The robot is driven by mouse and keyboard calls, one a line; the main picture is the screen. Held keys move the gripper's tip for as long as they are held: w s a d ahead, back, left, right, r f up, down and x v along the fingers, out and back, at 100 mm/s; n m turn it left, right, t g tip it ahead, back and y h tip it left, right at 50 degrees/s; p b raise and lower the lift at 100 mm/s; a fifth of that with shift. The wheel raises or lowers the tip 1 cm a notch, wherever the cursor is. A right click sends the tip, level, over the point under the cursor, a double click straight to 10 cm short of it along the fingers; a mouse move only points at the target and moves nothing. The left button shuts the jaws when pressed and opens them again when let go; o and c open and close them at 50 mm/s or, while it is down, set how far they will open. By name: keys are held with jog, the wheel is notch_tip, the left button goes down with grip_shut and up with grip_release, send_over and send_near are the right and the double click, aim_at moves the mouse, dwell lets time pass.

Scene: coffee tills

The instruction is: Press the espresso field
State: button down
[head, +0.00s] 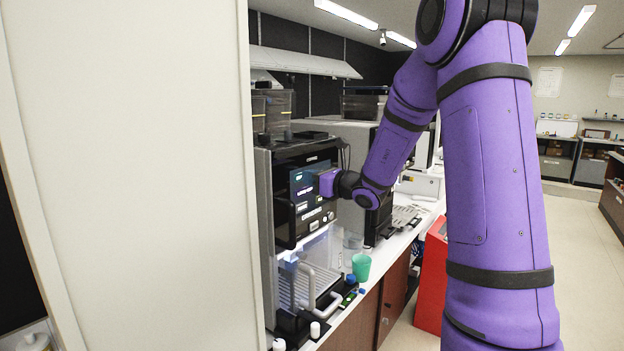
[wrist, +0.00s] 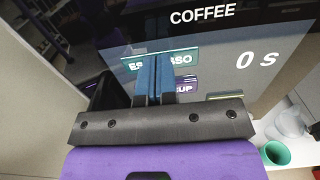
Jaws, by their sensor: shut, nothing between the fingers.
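The coffee machine (head: 263,215) stands on the counter at the left, with a dark lit screen (head: 300,180) on its front. In the wrist view the screen (wrist: 275,30) reads COFFEE and "0 s". The teal espresso field (wrist: 186,58) lies below the heading, its middle letters hidden behind my fingers. My gripper (wrist: 155,62) is shut and empty, its blue fingertips in front of that field. Whether they touch the glass I cannot tell. In the head view my gripper (head: 321,183) is at the right side of the screen.
A purple field (wrist: 186,85) ending in "CUP" is just below the espresso field, partly hidden. A green cup (head: 361,267) stands on the counter (head: 405,238) right of the machine. A pale wall panel (head: 130,170) is at the left. A red box (head: 432,280) stands on the floor.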

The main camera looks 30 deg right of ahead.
dwell(0.4)
jog(key=shift+v, duration=2.75)
jog(key=s+a+r+n+g+y, duration=0.1)
jog(key=s+a+n+g+y, duration=0.1)
jog(key=s+a+n+g, duration=0.5)
jog(key=s+a+r+n+g+y, duration=0.2)
jog(key=s+a+n+g, duration=0.2)
jog(key=s+a+n, duration=0.7)
jog(key=s+d+n+h, duration=0.1)
jog(key=s+n+h, duration=0.9)
jog(key=s+n, duration=0.4)
jog(key=shift+d+g, duration=0.3)
jog(key=shift+d, duration=0.05)
